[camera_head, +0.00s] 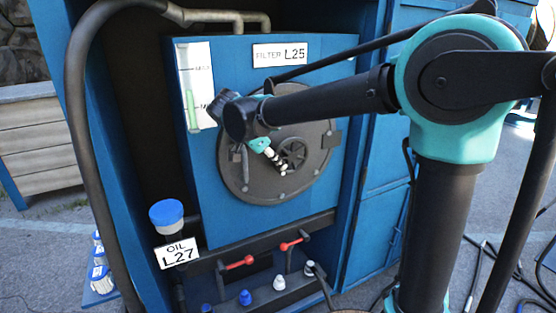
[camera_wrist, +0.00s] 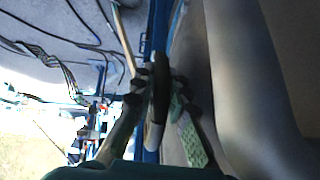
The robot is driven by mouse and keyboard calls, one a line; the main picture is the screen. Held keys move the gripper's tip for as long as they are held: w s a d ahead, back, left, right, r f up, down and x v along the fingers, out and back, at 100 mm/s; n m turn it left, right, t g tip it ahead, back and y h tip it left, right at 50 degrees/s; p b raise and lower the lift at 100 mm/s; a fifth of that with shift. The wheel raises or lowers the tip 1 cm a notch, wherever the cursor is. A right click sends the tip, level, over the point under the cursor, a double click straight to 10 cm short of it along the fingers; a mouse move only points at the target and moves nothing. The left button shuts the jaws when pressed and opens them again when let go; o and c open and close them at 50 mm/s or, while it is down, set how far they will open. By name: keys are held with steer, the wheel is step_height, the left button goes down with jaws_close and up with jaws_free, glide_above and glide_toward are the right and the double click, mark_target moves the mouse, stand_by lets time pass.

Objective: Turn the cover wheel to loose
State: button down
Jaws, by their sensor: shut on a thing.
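The dark cover wheel (camera_head: 301,150) sits at the middle of a round grey cover (camera_head: 316,178) on the front of the blue filter cabinet. My gripper (camera_head: 279,164) is at the left side of the wheel, with its fingers on the rim. In the wrist view the wheel's rim (camera_wrist: 158,112) shows edge-on between the two fingers, and my gripper (camera_wrist: 158,88) is shut on it. The fingers hide part of the wheel's left side in the head view. I cannot tell how far the wheel is turned.
A gauge with green fluid (camera_head: 191,108) is at the upper left of the cabinet. A blue-capped oil filler (camera_head: 167,217) stands at lower left. Two red-handled valves (camera_head: 240,262) are below the cover. A thick hose (camera_head: 78,120) runs down the left side.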

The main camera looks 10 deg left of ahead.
steer(key=shift+f, duration=0.2)
stand_by(0.4)
steer(key=c, duration=1.6)
jaws_free()
steer(key=shift+a+r, duration=0.1)
steer(key=v, duration=1.1)
steer(key=shift+s+a+r, duration=0.2)
steer(key=shift+s+a, duration=0.1)
